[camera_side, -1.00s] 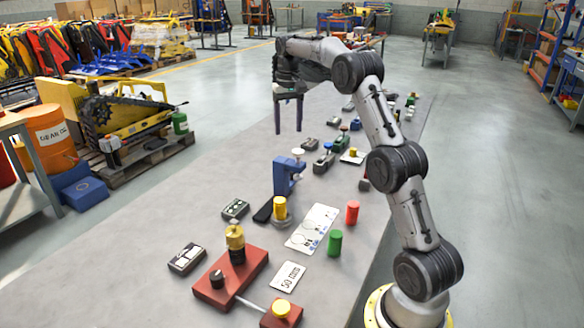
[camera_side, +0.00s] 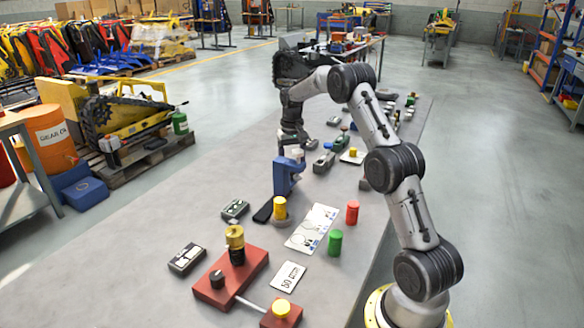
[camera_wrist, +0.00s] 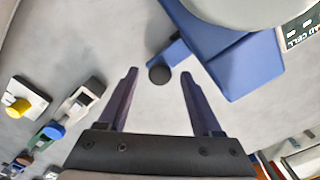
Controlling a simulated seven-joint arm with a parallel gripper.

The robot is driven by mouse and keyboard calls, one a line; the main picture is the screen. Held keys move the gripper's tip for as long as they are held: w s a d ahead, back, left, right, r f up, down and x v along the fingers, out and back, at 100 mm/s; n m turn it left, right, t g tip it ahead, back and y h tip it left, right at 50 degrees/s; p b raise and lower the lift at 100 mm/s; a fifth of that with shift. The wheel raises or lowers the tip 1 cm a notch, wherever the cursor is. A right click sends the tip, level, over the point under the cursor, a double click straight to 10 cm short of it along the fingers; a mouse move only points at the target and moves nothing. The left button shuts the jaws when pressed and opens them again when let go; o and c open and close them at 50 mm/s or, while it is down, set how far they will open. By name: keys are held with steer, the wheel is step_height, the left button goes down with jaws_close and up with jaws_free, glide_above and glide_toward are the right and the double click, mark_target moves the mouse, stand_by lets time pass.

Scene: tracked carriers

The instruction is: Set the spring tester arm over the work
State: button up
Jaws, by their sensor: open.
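The blue spring tester (camera_side: 284,178) stands on the bench with a white cap (camera_side: 297,154) on top. In the wrist view its blue body (camera_wrist: 235,65) fills the upper right, with the large white cap (camera_wrist: 250,8) at the top edge. A short blue piece sticks out from it and ends in a dark round tip (camera_wrist: 159,74). My gripper (camera_wrist: 158,75) is open and empty, its two dark fingers on either side of that tip in the picture, with no contact visible. In the side view my gripper (camera_side: 293,145) points down just behind the tester, its fingertips partly hidden.
A yellow cylinder on a grey base (camera_side: 280,208) stands in front of the tester, beside a white printed card (camera_side: 312,228). Red (camera_side: 352,212) and green (camera_side: 335,243) cylinders stand right of it. A red fixture (camera_side: 232,278) is nearer. Several small fixtures stand behind.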

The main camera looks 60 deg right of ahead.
steer(key=shift+f, duration=0.3)
jaws_close()
steer(key=shift+r, duration=0.1)
stand_by(1.2)
